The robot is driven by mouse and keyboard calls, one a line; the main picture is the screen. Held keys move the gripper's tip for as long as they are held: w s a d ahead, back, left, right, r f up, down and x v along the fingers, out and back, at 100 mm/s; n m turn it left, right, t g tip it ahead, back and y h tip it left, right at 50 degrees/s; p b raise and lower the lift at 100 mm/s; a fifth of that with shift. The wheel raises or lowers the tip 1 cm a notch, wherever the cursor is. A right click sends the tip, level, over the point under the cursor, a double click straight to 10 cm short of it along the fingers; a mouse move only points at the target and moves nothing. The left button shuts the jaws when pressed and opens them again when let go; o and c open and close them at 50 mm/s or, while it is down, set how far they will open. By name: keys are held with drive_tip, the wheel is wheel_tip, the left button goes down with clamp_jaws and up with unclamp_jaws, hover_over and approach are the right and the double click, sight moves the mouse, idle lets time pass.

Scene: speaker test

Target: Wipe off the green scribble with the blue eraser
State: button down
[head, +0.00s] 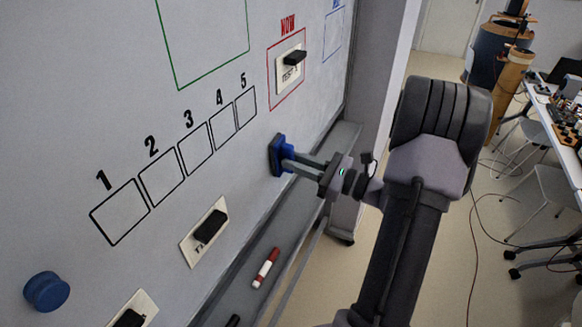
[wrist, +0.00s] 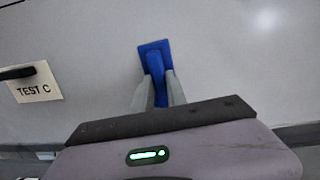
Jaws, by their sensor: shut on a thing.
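The blue eraser (head: 276,154) is held in my gripper (head: 292,163), its flat face towards the whiteboard (head: 120,110). In the wrist view the eraser (wrist: 152,52) stands upright between the two grey fingers of my gripper (wrist: 156,86), which are shut on its handle. It is at or very close to the board's surface; I cannot tell whether it touches. No green scribble shows in either view. A green outlined frame (head: 177,88) is at the top of the board, its inside blank where visible and its upper part cut off.
Numbered boxes (head: 120,211) and a red "NOW" frame (head: 270,75) are on the board. Cards with black handles (head: 209,229) and a blue round knob (head: 46,291) stick out from it. A red-and-white marker (head: 265,268) lies on the ledge below. A desk and chairs stand far right.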

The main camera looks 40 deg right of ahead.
drive_tip(key=shift+s+a+b, duration=0.15)
drive_tip(key=shift+s+a, duration=0.15)
drive_tip(key=shift+a, duration=0.65)
drive_tip(key=shift+s+a+b, duration=0.15)
drive_tip(key=shift+s+a, duration=0.15)
drive_tip(key=shift+a, duration=0.6)
drive_tip(key=shift+s, duration=0.1)
drive_tip(key=shift+r+b+v, duration=0.15)
drive_tip(key=shift+b+v, duration=0.2)
drive_tip(key=shift+v, duration=1)
drive_tip(key=shift+r+b+v, duration=0.15)
drive_tip(key=shift+b+v, duration=0.15)
drive_tip(key=shift+v, duration=1.1)
drive_tip(key=shift+s, duration=0.1)
drive_tip(key=shift+v, duration=1.4)
drive_tip(key=shift+r, duration=0.1)
